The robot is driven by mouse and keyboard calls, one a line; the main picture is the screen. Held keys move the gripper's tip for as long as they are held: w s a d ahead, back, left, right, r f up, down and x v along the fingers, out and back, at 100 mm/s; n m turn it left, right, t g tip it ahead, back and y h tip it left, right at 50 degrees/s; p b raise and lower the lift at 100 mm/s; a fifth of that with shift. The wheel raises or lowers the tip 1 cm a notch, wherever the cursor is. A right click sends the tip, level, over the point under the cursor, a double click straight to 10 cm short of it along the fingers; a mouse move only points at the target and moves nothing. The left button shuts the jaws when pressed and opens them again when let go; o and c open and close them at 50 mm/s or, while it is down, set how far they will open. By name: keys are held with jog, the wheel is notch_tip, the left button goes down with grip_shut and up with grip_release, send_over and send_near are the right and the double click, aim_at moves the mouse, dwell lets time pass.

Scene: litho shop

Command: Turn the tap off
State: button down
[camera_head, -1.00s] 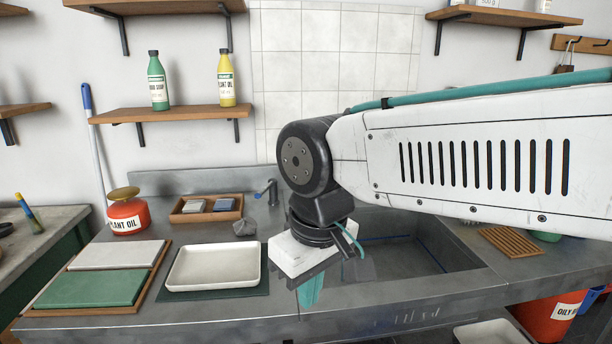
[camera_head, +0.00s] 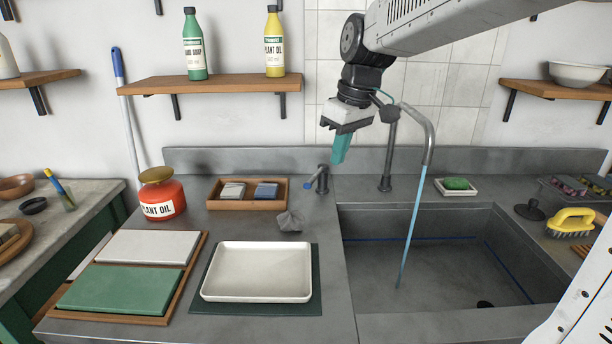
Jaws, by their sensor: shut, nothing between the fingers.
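The tap is a grey gooseneck spout (camera_head: 431,140) rising behind the sink basin (camera_head: 440,265). A thin blue stream of water (camera_head: 412,220) runs from its mouth down into the basin. Left of the spout, a short grey post with a blue-tipped lever (camera_head: 311,184) stands on the counter; the lever points left. My gripper (camera_head: 339,150), with teal fingers, is shut and empty. It hangs above and slightly right of the lever post in the picture, apart from it, with the fingers pointing down. The arm's wrist partly overlaps the upper spout.
A white tray (camera_head: 258,271) lies on a green mat in front of the lever. A grey crumpled cloth (camera_head: 290,221), a wooden tray (camera_head: 218,203) with two blocks and a red oil can (camera_head: 162,198) are nearby. A wooden shelf (camera_head: 210,84) with two bottles hangs above.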

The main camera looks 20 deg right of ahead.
jog(key=w+f+n, duration=0.2)
jog(key=w, duration=0.8)
jog(key=n+y, duration=0.1)
jog(key=n, duration=0.2)
send_over(316, 175)
jog(key=s+a, duration=0.2)
jog(key=a, duration=0.2)
notch_tip(316, 175, down, 6)
notch_tip(316, 175, down, 8)
jog(key=shift+d+f, duration=0.2)
jog(key=shift+f, duration=0.05)
jog(key=shift+w, duration=0.1)
